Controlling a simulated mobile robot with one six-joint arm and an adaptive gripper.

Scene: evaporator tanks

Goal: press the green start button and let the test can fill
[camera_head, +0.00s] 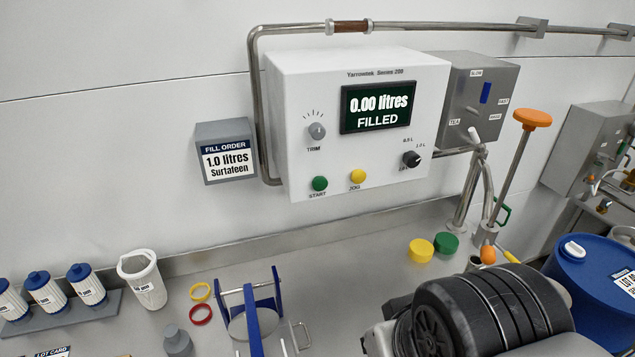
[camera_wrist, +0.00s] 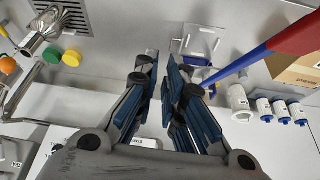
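The green START button (camera_head: 319,183) is at the lower left of the white control box (camera_head: 290,110) in the head view. The display (camera_head: 378,104) reads 0.00 litres FILLED. A yellow JOG button (camera_head: 357,176) sits to its right, and a black selector knob (camera_head: 411,159) with volume marks is farther right. My gripper (camera_wrist: 162,62) shows in the wrist view with a gap between its blue-grey fingers and nothing held; it points toward the bench, away from the button. I cannot make out the test can for certain. A shiny metal spout or vessel (camera_wrist: 40,35) shows near a grate (camera_wrist: 76,14).
A fill order card (camera_head: 228,160) reads 1.0 litres Surtafeen. An orange-topped lever (camera_head: 531,119) and a blue drum (camera_head: 590,275) stand right. Yellow (camera_head: 421,250) and green (camera_head: 446,242) caps, a blue-framed stand (camera_head: 252,315) and a white cup (camera_head: 142,280) are on the bench.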

